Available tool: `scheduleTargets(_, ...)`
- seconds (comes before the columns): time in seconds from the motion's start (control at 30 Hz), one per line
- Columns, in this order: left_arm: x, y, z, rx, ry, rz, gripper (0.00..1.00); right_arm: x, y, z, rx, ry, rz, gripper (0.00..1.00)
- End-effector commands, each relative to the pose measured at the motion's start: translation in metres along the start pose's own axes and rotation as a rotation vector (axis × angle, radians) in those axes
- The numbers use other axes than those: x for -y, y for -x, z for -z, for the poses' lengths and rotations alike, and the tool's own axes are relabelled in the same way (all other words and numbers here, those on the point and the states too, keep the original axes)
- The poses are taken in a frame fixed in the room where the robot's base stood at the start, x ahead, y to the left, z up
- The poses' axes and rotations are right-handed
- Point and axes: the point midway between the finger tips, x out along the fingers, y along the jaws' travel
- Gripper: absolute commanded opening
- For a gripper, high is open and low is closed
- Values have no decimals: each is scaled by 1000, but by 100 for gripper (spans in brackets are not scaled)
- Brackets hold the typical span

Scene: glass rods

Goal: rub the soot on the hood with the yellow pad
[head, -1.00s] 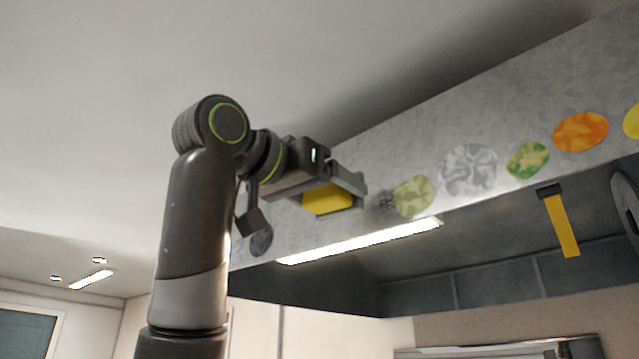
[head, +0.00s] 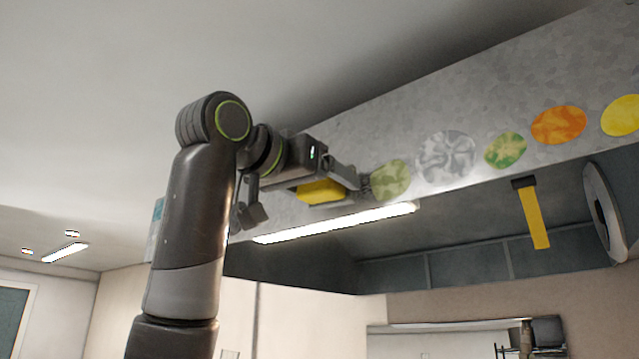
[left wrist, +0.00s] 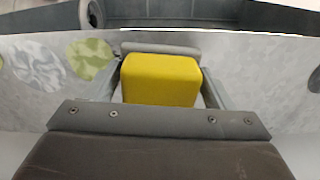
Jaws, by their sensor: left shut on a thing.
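My left gripper (head: 345,182) is shut on the yellow pad (head: 318,191), in front of the lower part of the grey hood (head: 440,120). In the left wrist view the pad (left wrist: 160,80) sits between the fingers, its face toward the hood panel (left wrist: 265,85). I cannot tell whether it touches the panel. A small dark soot smudge (head: 364,186) shows just right of the fingertips, left of a pale green oval (head: 391,180); the gripper may hide part of it. My right gripper is not in view.
More ovals lie along the hood: grey (head: 446,155), green (head: 505,151), orange (head: 558,125) and yellow (head: 621,115). A lit strip (head: 335,222) runs under the hood edge. A yellow strip (head: 534,217) hangs below it, beside a round grey-rimmed thing (head: 603,212).

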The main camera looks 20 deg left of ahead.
Motion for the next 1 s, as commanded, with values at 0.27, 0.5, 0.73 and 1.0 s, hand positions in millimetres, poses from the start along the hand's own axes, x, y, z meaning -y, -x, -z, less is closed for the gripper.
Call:
scheduleTargets(0.27,0,-3,0,-1,0,0,58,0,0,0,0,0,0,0)
scheduleTargets(0.5,0,-8,0,0,1,0,58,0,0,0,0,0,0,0)
scheduleTargets(0.73,0,-13,0,-1,1,-1,58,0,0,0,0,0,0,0)
scheduleTargets(1.0,0,-18,0,0,0,-1,58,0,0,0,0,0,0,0)
